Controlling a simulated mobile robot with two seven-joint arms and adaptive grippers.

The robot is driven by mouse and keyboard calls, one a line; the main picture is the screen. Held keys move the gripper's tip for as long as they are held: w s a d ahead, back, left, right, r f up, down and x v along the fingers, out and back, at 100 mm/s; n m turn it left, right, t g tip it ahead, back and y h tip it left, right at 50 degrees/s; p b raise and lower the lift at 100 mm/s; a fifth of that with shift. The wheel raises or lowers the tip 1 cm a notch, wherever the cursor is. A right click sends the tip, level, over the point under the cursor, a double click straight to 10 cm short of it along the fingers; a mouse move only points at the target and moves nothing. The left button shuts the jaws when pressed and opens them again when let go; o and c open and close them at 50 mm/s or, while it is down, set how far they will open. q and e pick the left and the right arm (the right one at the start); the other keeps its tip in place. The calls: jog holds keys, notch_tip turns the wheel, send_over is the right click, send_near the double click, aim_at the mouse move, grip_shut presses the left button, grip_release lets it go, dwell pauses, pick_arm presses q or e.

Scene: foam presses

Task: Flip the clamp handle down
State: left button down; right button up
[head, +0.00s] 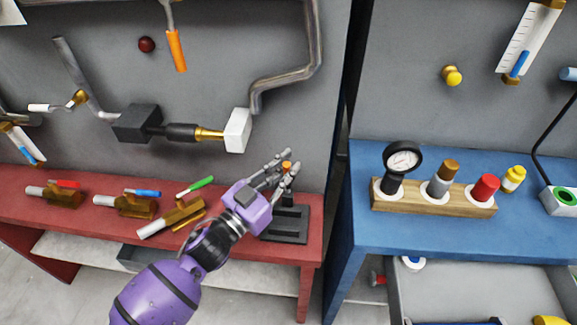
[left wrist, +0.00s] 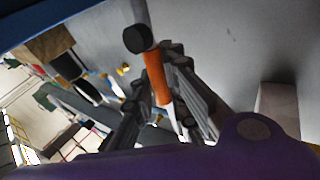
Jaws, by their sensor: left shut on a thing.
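The clamp (head: 291,222) has a black base and stands on the right end of the red bench. Its handle shows a small orange part (head: 287,166) between the fingers of my left gripper (head: 279,164). In the left wrist view the orange handle (left wrist: 158,80) lies between the two grey fingers, and the gripper is shut on it. My purple left hand hides part of the clamp in the head view. My right gripper is in neither view.
Brass valves with red, blue and green handles, among them the green-handled one (head: 176,217), lie on the red bench (head: 75,219) to the left. A white block on a pipe (head: 237,130) is above. A blue bench (head: 450,237) holds a gauge (head: 402,160).

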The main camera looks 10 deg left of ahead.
pick_arm(q)
jog(key=s+m+h+b, duration=0.1)
jog(key=b, duration=0.1)
jog(key=s+f+m+t+h+b, duration=0.1)
jog(key=s+b, duration=0.1)
jog(key=b, duration=0.1)
jog(key=s+f+m+t+h+b, duration=0.1)
jog(key=m+h+b, duration=0.1)
jog(key=b, duration=0.1)
jog(key=shift+s, duration=0.15)
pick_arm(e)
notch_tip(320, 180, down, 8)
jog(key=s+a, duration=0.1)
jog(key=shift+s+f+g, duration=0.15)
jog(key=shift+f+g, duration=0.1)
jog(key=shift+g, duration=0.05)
pick_arm(q)
jog(key=shift+r, duration=0.1)
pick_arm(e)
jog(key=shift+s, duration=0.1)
pick_arm(q)
jog(key=c, duration=1.7)
grip_release()
jog(key=shift+c, duration=0.2)
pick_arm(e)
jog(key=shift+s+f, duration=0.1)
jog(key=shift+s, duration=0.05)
